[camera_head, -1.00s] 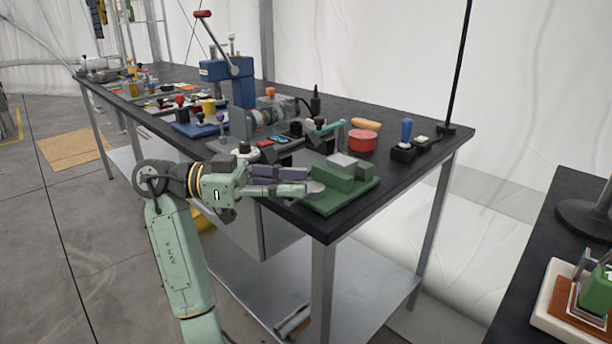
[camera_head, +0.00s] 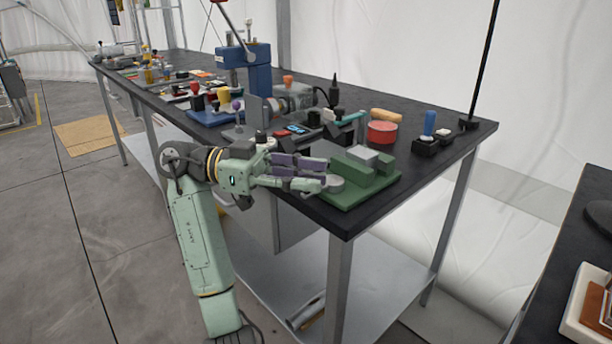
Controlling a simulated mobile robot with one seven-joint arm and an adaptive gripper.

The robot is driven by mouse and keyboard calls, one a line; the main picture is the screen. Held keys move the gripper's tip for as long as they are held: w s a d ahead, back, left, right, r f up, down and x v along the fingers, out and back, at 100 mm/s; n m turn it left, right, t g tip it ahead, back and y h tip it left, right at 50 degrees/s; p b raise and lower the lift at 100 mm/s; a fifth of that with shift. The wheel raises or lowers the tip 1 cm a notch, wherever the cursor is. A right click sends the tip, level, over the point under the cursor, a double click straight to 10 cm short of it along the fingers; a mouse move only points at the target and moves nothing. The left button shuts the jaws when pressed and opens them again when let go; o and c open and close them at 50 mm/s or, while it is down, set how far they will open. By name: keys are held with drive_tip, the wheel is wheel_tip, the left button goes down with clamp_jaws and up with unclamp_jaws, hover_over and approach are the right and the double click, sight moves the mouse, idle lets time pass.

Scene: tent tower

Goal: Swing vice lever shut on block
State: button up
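The green vice (camera_head: 384,182) stands near the front right corner of the black workbench. A grey block (camera_head: 362,153) sits between its green raised parts. A grey round piece (camera_head: 335,183), perhaps the end of the lever, shows at the vice's left side. My gripper (camera_head: 324,176) reaches in from the left, with its purple-padded fingers pointing right and their tips beside this round piece. Whether they touch it, and how wide the gap between the fingers is, I cannot tell. The rest of the lever is not clearly visible.
A red round tin (camera_head: 382,132) and a blue-handled tool on a black block (camera_head: 427,138) stand behind the vice. A blue press (camera_head: 247,66) and several small tools crowd the bench to the left. A second black table (camera_head: 560,250) is at right.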

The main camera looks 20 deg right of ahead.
drive_tip(key=shift+o, duration=1.1)
drive_tip(key=v, duration=1.2)
drive_tip(key=shift+c, duration=0.6)
